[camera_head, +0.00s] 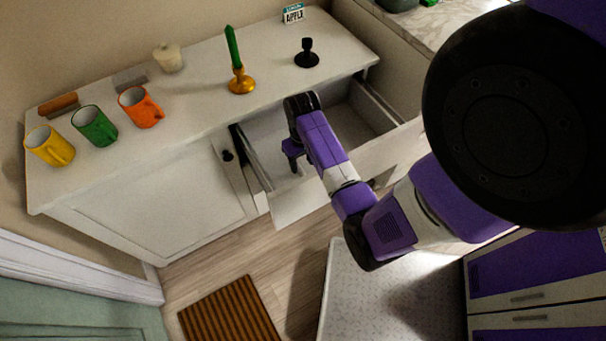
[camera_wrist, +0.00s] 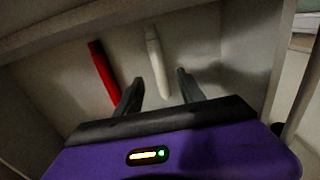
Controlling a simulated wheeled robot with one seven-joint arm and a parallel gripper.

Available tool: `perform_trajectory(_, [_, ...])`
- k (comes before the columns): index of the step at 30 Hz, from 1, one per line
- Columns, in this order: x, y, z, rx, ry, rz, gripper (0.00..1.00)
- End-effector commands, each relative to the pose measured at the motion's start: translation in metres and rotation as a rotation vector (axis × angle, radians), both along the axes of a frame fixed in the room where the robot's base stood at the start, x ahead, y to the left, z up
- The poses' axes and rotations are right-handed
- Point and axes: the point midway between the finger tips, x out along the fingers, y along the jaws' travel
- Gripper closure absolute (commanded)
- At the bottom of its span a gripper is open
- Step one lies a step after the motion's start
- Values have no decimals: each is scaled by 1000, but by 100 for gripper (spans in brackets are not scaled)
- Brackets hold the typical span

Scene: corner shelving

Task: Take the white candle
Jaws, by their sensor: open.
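The white candle (camera_wrist: 157,61) lies on the floor of a drawer in the wrist view, long and thin. Its near end reaches toward the space between my gripper's fingers. My gripper (camera_wrist: 160,88) is open, with one dark finger on each side of that space, and nothing is visibly held. In the head view my gripper (camera_head: 293,162) reaches down into the open drawer (camera_head: 355,118). The white candle cannot be made out in the head view. A red candle (camera_wrist: 103,72) lies in the drawer to the left of the white one, close to the left finger.
The drawer walls stand close around my gripper. On the cabinet top (camera_head: 200,110) are a green candle in a gold holder (camera_head: 241,81), a black holder (camera_head: 307,55), a white lidded jar (camera_head: 168,58) and yellow, green and orange mugs (camera_head: 141,108). A striped mat (camera_head: 230,312) lies on the floor.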

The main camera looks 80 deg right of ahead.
Motion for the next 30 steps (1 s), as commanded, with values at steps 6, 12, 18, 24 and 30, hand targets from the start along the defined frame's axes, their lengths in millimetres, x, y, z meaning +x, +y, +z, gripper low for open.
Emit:
perform_trajectory(6, [-3,3,-28,4,2,0,54])
perform_trajectory(12, [-3,3,-50,2,1,1,54])
perform_trajectory(18, [-2,2,-52,-1,-1,1,54])
perform_trajectory(24, [-2,2,-52,0,0,1,79])
perform_trajectory(30, [-2,2,-52,0,0,1,100])
